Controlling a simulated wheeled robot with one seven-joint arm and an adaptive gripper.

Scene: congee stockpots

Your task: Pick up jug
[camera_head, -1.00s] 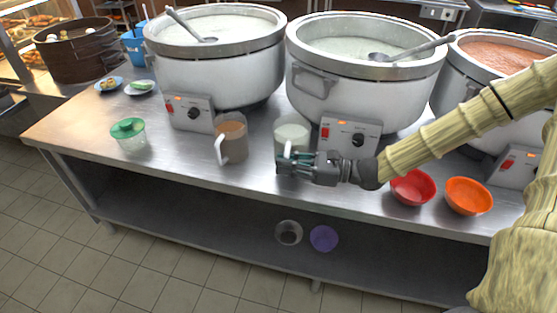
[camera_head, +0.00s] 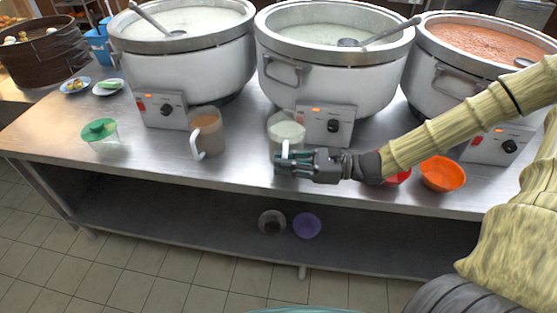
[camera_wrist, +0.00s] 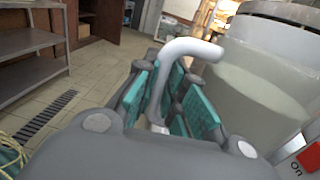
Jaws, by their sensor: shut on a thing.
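A clear jug of whitish liquid (camera_head: 286,128) is at the front of the middle stockpot, beside its control box. My gripper (camera_head: 284,163) is at the jug's near side, shut on its pale handle. In the wrist view the handle (camera_wrist: 184,50) runs down between the teal finger pads of my gripper (camera_wrist: 176,95), and the jug's body (camera_wrist: 262,85) fills the right side. My gripper hides the jug's lower part in the head view, so I cannot tell whether its base touches the counter.
A second jug with brown liquid (camera_head: 207,130) stands to the left on the steel counter (camera_head: 250,180). An orange bowl (camera_head: 442,174) and a partly hidden red bowl (camera_head: 399,178) are right, under my arm. Large stockpots (camera_head: 335,75) line the back.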

